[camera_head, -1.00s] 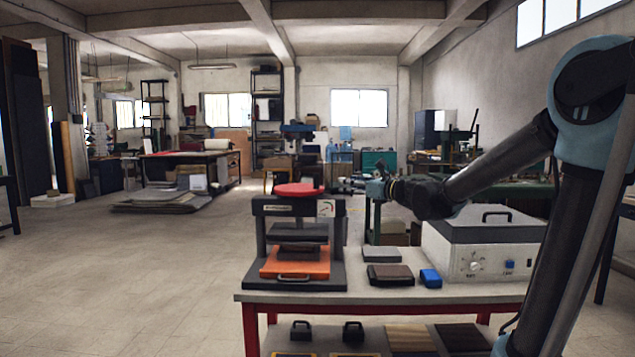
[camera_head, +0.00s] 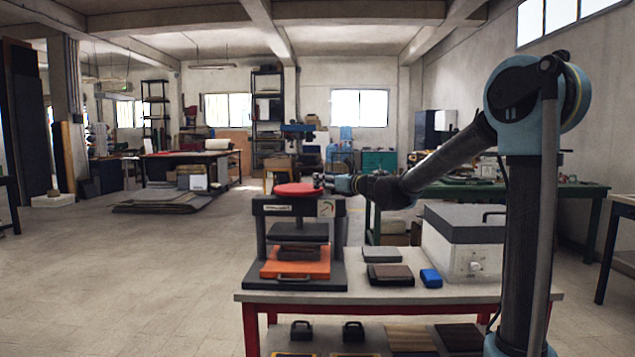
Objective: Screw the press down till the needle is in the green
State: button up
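The press (camera_head: 261,236) stands at the left end of the bench, a dark frame with a red round handwheel (camera_head: 298,189) on top. A small gauge (camera_head: 326,208) is on its upper right front; its needle is too small to read against any green zone. The dark upper plate (camera_head: 298,232) is close above a brown stack (camera_head: 298,252) on an orange tray (camera_head: 283,269). My gripper (camera_head: 321,181) is at the right rim of the handwheel, level with it. I cannot tell whether it touches the rim or whether its fingers are open.
A white box with a dark lid (camera_head: 466,215) stands right of the press. Grey and brown pads (camera_head: 390,274) and a blue block (camera_head: 430,277) lie between them on the bench (camera_head: 375,297). Handled weights and boards fill the shelf below. Open floor lies left.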

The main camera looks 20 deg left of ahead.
aim_at(317, 189)
jog(key=shift+x, duration=2.35)
grip_shut()
